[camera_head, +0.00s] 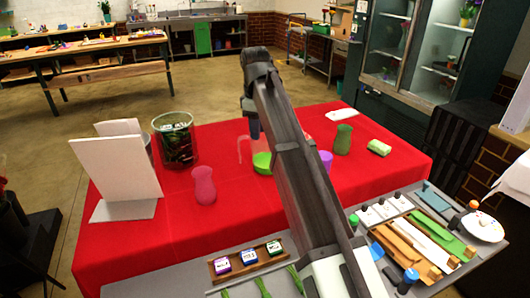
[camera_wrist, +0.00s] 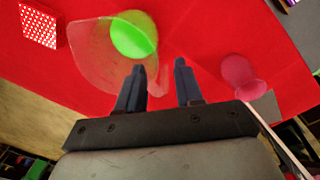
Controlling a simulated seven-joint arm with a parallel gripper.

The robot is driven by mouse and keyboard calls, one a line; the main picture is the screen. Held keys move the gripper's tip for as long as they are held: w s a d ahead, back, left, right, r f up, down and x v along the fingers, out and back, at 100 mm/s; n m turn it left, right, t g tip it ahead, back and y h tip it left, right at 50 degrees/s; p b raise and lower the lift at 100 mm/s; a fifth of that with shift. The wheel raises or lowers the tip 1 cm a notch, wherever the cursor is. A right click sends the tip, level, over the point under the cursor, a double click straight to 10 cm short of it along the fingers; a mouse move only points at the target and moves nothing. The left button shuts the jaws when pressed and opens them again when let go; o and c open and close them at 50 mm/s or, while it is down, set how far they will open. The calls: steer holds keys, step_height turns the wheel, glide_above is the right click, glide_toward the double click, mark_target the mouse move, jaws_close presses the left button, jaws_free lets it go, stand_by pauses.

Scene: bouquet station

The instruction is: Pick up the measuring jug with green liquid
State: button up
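The measuring jug is clear, with bright green liquid in its bottom. In the head view the jug (camera_head: 244,150) stands on the red-covered table, partly hidden behind my arm. In the wrist view the jug (camera_wrist: 95,52) lies at upper left, its green liquid showing as a round patch. My gripper (camera_wrist: 159,67) is open, with a clear gap between its two dark fingers. The left finger overlaps the jug's edge in the picture; I cannot tell whether it touches. In the head view my gripper (camera_head: 254,128) points down, above or beside the jug.
A pink vase (camera_head: 203,186) stands left of the jug; it also shows in the wrist view (camera_wrist: 241,76). A dark glass container (camera_head: 176,140), a white panel (camera_head: 118,165), a purple object (camera_head: 326,160) and a green vase (camera_head: 343,139) share the table. The front left cloth is clear.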

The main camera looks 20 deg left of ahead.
mark_target(259, 145)
steer(key=shift+w+f, duration=0.15)
steer(key=shift+f, duration=1.2)
steer(key=shift+w+f, duration=0.2)
steer(key=shift+f, duration=1.15)
steer(key=shift+w+f, duration=0.15)
steer(key=shift+f, duration=1.2)
jaws_close()
